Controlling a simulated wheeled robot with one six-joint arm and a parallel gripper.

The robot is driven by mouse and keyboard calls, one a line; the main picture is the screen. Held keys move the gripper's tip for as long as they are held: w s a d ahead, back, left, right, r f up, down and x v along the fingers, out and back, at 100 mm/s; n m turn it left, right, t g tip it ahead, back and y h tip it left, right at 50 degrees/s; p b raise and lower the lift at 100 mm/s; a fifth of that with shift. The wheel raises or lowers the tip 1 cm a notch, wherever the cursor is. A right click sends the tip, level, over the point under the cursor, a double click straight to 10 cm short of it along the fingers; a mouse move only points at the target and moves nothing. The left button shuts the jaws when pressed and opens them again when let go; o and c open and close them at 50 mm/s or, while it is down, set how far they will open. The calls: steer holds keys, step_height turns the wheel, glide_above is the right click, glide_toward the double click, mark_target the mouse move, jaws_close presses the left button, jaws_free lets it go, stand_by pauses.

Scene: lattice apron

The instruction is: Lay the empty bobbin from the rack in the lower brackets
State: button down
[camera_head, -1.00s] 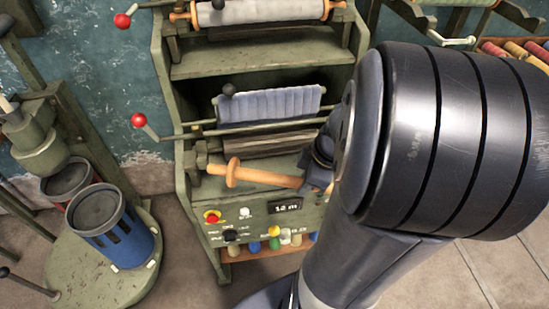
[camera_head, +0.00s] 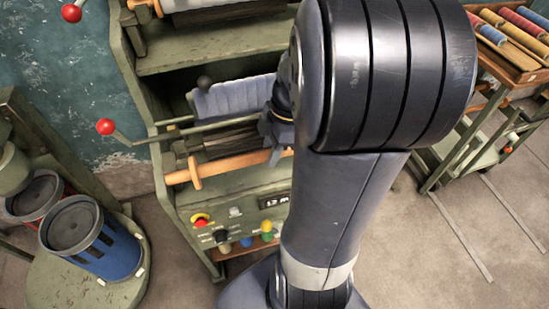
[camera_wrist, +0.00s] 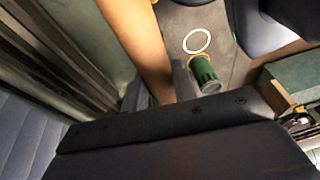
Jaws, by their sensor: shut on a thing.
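The empty bobbin (camera_head: 235,163), an orange wooden rod with a round flange near its left end, lies nearly level along the front of the green machine. My gripper (camera_head: 277,147) is shut on it near its right end; the arm partly hides the fingers. In the wrist view the bobbin (camera_wrist: 137,42) runs up from the jaws. The left lower bracket (camera_head: 168,161) is a green upright by the bobbin's left end; I cannot tell if they touch. The right lower bracket is hidden behind my arm.
Above the bobbin are a bar with a red knob (camera_head: 105,126) and hanging blue-grey cloth (camera_head: 232,98). A control panel (camera_head: 235,212) sits below. A blue canister (camera_head: 100,243) stands at left. A rack of coloured spools (camera_head: 510,37) is at upper right.

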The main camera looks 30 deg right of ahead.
steer(key=w+d+f, duration=0.1)
steer(key=w+d, duration=0.2)
steer(key=w, duration=0.7)
steer(key=shift+w+p, duration=0.15)
steer(key=shift+p, duration=0.2)
stand_by(0.6)
steer(key=shift+f, duration=0.1)
steer(key=shift+f+b, duration=1.15)
steer(key=shift+f, duration=0.05)
steer(key=shift+f, duration=0.25)
stand_by(0.3)
steer(key=shift+f+b, duration=0.25)
steer(key=shift+b, duration=0.15)
steer(key=shift+f, duration=0.15)
stand_by(0.3)
